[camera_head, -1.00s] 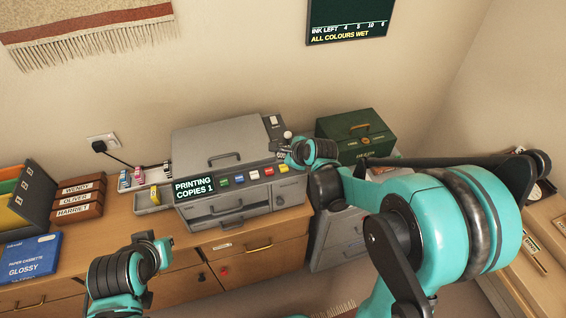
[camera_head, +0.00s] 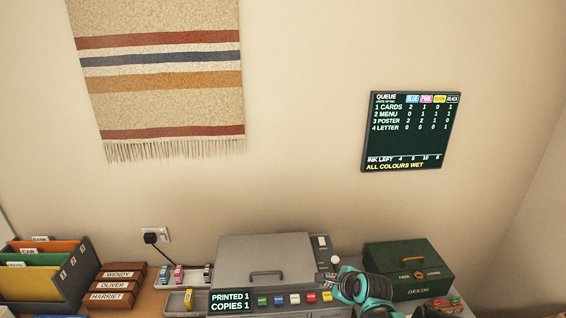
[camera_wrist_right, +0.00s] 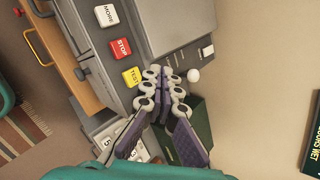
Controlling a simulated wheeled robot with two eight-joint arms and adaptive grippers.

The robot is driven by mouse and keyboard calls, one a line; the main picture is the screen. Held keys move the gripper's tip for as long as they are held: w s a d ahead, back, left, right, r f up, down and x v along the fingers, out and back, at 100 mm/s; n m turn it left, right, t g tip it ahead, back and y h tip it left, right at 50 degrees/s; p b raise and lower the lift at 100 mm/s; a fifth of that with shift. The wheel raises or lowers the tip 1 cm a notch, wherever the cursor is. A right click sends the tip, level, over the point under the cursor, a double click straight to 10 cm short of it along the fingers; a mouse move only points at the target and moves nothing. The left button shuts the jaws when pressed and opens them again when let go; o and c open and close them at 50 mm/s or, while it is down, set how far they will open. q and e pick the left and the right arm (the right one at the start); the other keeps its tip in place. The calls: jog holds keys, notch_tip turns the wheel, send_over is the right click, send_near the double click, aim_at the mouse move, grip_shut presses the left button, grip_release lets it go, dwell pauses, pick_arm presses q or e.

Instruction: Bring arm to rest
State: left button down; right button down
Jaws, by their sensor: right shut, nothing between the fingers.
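My right gripper (camera_head: 332,284) is at the right front of the grey printer (camera_head: 232,262), beside the yellow end button and below the white knob (camera_head: 335,260). In the right wrist view my right gripper (camera_wrist_right: 166,78) has its fingers together with nothing between them. Its tips are near the yellow TEST button (camera_wrist_right: 132,77) and the white knob (camera_wrist_right: 193,76). I cannot tell whether they touch the printer. The printer's display (camera_head: 230,301) reads "PRINTED 1 COPIES 1". My left gripper is not in view.
A green deeds box (camera_head: 408,272) stands close right of the printer. An ink tray (camera_head: 182,278), wooden name boxes (camera_head: 117,286) and a file rack (camera_head: 75,268) stand to the left. A queue board (camera_head: 410,131) and a striped hanging (camera_head: 160,75) are on the wall.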

jog(key=s+f+n+g+h+b, duration=0.1)
jog(key=s+n+b, duration=0.4)
jog(key=s+n, duration=1.8)
jog(key=shift+s+d+f+g+h+b, duration=0.2)
jog(key=shift+d+f+g+h+b, duration=0.2)
jog(key=shift+h, duration=0.1)
dwell(1.0)
